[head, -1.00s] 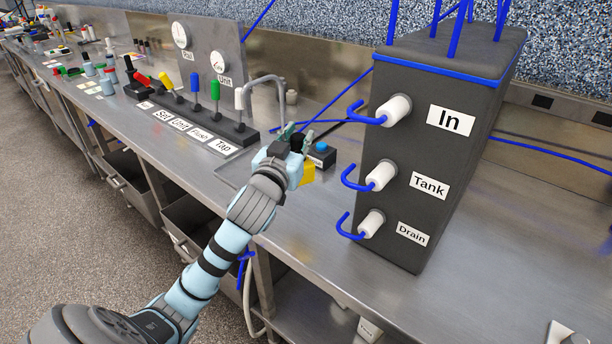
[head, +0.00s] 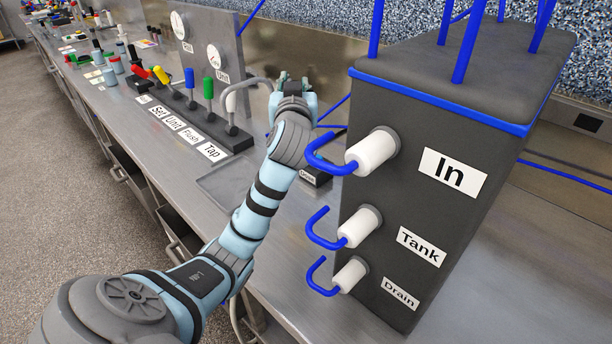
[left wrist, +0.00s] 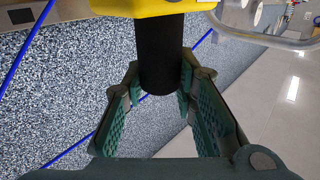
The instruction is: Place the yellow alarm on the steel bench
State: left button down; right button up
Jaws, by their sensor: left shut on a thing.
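My left gripper (head: 292,84) is raised above the steel bench (head: 490,300), near the tap's bent pipe and left of the dark grey tank. In the left wrist view the yellow alarm (left wrist: 170,5) shows at the top edge, a yellow body with a black cylinder (left wrist: 160,55). The green-padded fingers of the gripper (left wrist: 160,78) are closed around the black cylinder. In the head view the alarm is hidden behind the gripper. My right gripper is not in view.
The dark grey tank (head: 375,270) with white ports and blue hooked tubes stands close right of my arm. A row of colored levers (head: 208,100) and a label strip (head: 180,130) lie left. A small dark box (head: 316,176) sits behind the forearm. Bare bench lies right of the tank.

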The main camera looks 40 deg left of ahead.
pick_arm(q)
jog(key=f, duration=0.3)
jog(key=s+f+b, duration=0.1)
jog(key=f, duration=0.1)
jog(key=f+b, duration=0.1)
jog(key=f, duration=0.2)
jog(key=shift+s+d+f, duration=0.15)
jog(key=shift+s+f, duration=0.2)
notch_tip(320, 180, down, 10)
jog(key=b, duration=0.2)
jog(key=shift+w, duration=0.25)
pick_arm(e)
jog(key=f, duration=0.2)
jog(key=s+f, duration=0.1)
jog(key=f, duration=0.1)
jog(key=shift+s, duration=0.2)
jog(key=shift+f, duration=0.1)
pick_arm(q)
jog(key=c, duration=1.4)
grip_release()
jog(key=shift+o, duration=0.5)
jog(key=shift+r, duration=0.1)
